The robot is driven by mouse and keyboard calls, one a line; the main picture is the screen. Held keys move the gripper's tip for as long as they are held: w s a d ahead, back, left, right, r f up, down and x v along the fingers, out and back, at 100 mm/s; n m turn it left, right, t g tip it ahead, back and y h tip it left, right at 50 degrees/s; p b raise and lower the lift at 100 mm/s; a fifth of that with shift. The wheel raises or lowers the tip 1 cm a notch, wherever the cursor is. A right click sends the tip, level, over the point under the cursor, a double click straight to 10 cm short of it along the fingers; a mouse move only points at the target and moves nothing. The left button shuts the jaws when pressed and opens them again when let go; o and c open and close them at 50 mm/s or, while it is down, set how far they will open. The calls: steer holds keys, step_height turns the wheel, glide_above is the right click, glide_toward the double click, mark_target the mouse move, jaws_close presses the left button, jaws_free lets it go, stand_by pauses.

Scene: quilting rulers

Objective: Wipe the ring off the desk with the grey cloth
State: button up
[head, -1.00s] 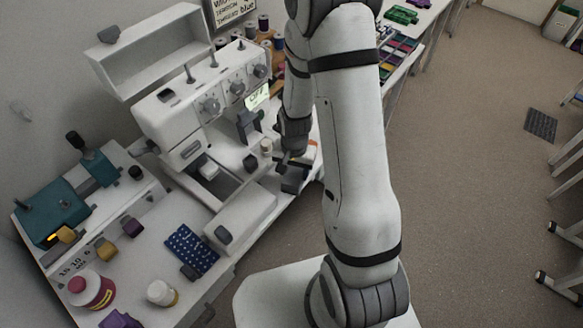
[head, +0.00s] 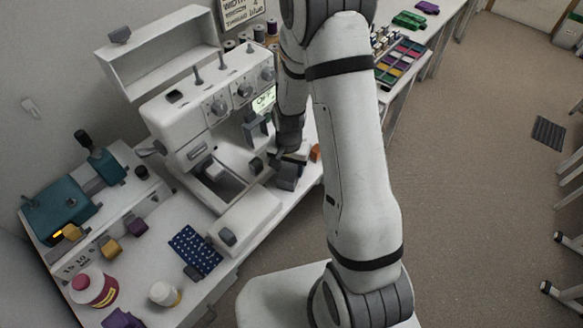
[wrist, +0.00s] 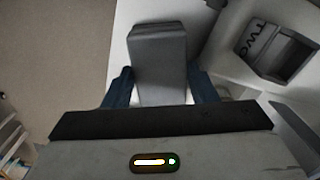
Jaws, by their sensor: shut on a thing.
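My gripper (wrist: 162,88) is shut on the grey cloth (wrist: 158,55), a thick folded pad between its two dark blue fingers in the wrist view. In the head view my gripper (head: 291,160) is beside the sewing machine, near the desk's front edge, and the grey cloth (head: 287,179) shows below it. I cannot tell whether the cloth touches the white desk (head: 305,180). I see no ring in either view; my arm, gripper and the cloth hide part of the desk.
The white sewing machine (head: 205,125) stands close left of my gripper. A small orange thing (head: 315,152) lies just right of it.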

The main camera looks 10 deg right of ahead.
mark_target(289, 170)
steer(key=shift+r+p, duration=1.75)
steer(key=shift+r, duration=1.25)
steer(key=shift+f, duration=0.1)
